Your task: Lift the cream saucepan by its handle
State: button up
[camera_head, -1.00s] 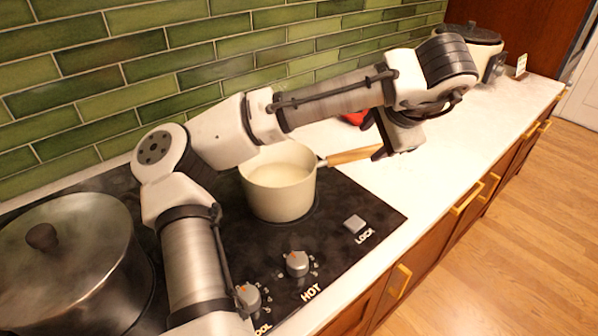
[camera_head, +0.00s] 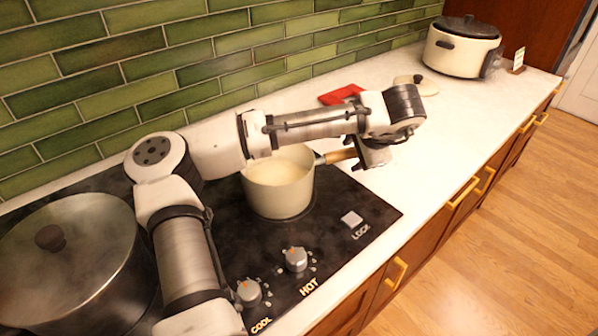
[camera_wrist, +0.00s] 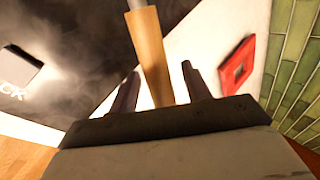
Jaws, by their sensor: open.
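The cream saucepan (camera_head: 277,192) stands upright on the black cooktop, with pale contents inside. Its wooden handle (camera_head: 340,156) points right, toward the counter. My gripper (camera_head: 357,161) is at the outer part of the handle. In the wrist view the wooden handle (camera_wrist: 150,50) runs between the two dark fingers of my gripper (camera_wrist: 160,90). The fingers are apart, with a gap visible on each side of the handle. The pan body is outside the wrist view. My arm hides part of the pan's far rim in the head view.
A large lidded pot (camera_head: 70,262) stands at the left of the cooktop (camera_head: 225,248). A green tiled wall (camera_head: 200,60) runs behind.

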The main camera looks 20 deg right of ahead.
grip_shut()
jog(key=shift+r, duration=0.1)
dwell(0.4)
notch_tip(320, 180, up, 23)
jog(key=p, duration=0.1)
jog(key=shift+p, duration=0.35)
dwell(0.7)
dwell(0.8)
